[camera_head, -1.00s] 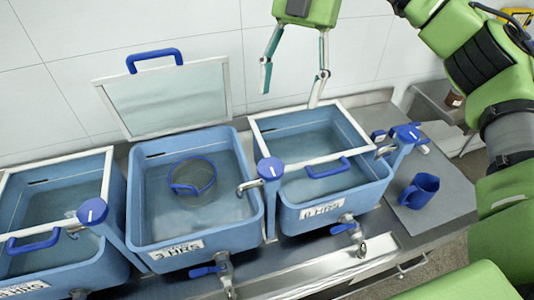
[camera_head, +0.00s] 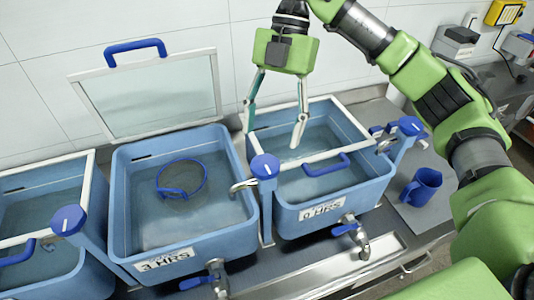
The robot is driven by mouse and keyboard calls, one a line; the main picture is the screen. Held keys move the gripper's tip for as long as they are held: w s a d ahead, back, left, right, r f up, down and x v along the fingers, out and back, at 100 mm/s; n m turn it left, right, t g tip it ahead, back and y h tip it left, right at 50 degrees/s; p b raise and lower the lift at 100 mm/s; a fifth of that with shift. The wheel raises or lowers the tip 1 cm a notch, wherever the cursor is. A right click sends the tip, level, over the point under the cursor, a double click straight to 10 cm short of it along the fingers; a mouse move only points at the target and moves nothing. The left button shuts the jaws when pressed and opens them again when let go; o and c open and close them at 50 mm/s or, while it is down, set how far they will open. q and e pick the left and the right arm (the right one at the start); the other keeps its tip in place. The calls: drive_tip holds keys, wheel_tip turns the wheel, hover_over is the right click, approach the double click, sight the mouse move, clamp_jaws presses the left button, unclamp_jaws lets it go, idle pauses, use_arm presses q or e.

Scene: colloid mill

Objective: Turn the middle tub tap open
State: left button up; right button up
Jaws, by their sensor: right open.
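The middle tub (camera_head: 186,245) is blue, labelled "3 HRS", and holds clear liquid. Its tap (camera_head: 207,281) is low on the front wall, with a blue lever lying sideways to the left of a metal body; the bottom is cut off by the picture edge. A blue-topped post with a spout (camera_head: 265,167) stands between the middle and right tubs. My right gripper (camera_head: 273,134) is open and empty, fingers pointing down over the back left part of the right tub (camera_head: 330,213), well behind the middle tub's tap. My left gripper is out of view.
The middle tub's lid (camera_head: 150,98) stands raised behind it. A blue-handled sieve (camera_head: 182,180) sits inside. The left tub (camera_head: 35,278) is partly visible. A second tap (camera_head: 352,232) is on the right tub. A blue mug (camera_head: 421,187) stands on the right counter.

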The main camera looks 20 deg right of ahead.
sight(266, 164)
drive_tip(key=x, duration=0.4)
drive_tip(key=shift+s+a+f, duration=0.1)
drive_tip(key=shift+s+f, duration=0.1)
drive_tip(key=shift+f, duration=0.05)
drive_tip(key=shift+s+a+f+p, duration=0.15)
drive_tip(key=shift+f+p, duration=0.2)
drive_tip(key=shift+f, duration=0.35)
drive_tip(key=shift+c, duration=0.4)
drive_tip(key=c, duration=1)
